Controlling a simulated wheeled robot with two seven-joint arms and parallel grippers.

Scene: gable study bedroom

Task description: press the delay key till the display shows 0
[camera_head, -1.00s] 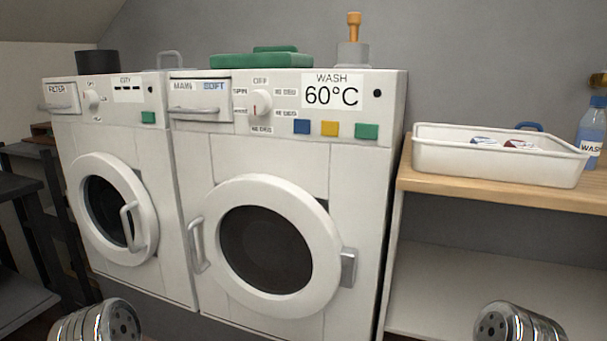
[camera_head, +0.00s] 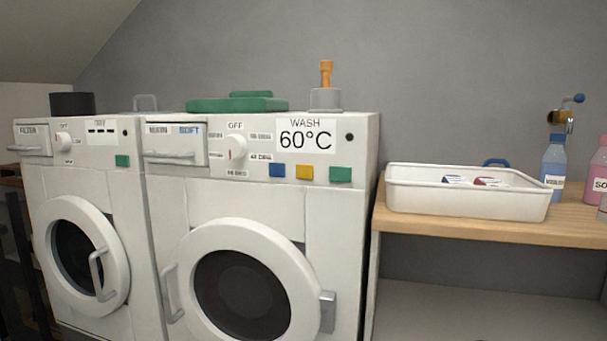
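The washer (camera_head: 335,230) stands in the middle with its round door shut. Its display (camera_head: 305,137) reads "WASH 60°C". Below the display are a blue key (camera_head: 277,170), a yellow key (camera_head: 304,172) and a green key (camera_head: 340,174); I can read no label on any of them, so I cannot tell which is the delay key. A dial (camera_head: 236,147) sits left of the display, under the word "OFF". Neither of my grippers is in view.
A second machine (camera_head: 140,230) with a dashed display stands to the left. A white tray (camera_head: 465,204) and bottles, one blue (camera_head: 553,166), stand on a wooden shelf (camera_head: 450,235) at the right.

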